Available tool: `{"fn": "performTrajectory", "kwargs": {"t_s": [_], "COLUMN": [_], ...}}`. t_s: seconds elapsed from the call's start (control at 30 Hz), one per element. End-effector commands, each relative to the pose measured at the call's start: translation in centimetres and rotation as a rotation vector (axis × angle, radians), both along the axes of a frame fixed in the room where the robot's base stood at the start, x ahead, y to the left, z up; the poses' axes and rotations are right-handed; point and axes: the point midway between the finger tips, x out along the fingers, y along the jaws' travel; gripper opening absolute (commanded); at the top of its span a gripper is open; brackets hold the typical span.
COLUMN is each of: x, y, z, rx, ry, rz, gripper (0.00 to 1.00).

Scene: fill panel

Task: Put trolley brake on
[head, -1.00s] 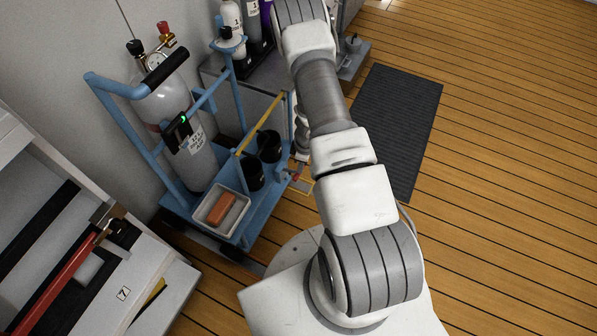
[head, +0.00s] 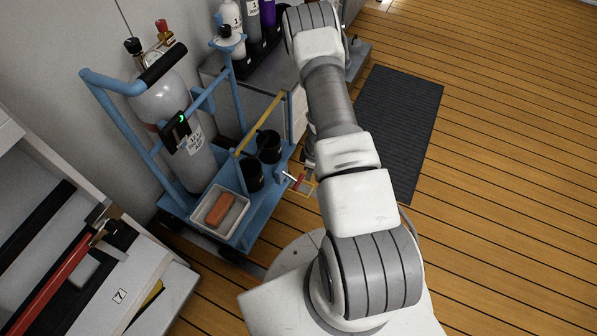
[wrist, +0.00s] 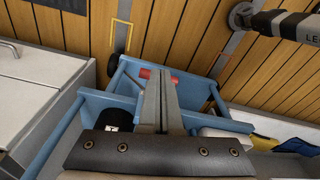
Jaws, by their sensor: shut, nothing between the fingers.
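The blue trolley (head: 258,222) stands left of my arm in the head view and holds a grey gas cylinder. A small red-ended lever (head: 299,184), which looks like the brake, sticks out at its right side, low near the floor. In the wrist view the red part (wrist: 146,74) shows just beyond the trolley's blue edge (wrist: 90,98), partly covered by my fingers. My gripper (wrist: 160,78) is shut and empty, its fingers pointing toward the red part. I cannot tell whether they touch it. In the head view my arm mostly hides the gripper.
The trolley carries a white tray with an orange block (head: 219,209) and black cups (head: 269,146). A dark mat (head: 400,130) lies to the right on clear wooden floor. A bench stands at lower left.

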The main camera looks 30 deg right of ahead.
Motion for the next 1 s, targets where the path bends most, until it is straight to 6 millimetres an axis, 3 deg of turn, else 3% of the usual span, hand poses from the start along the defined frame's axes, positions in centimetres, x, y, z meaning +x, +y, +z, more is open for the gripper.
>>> {"fn": "performTrajectory", "kwargs": {"t_s": [0.17,0.33,0.8,1.0], "x": [0.0,-0.1,-0.7,-1.0], "y": [0.0,-0.1,-0.9,-1.2], "z": [0.1,1.8,13.0,16.2], "rx": [0.0,-0.001,-0.001,0.0], "ry": [0.0,0.0,-0.001,-0.001], "rz": [0.0,0.001,0.002,0.001], "gripper": [0.0,0.0,0.0,0.0]}}
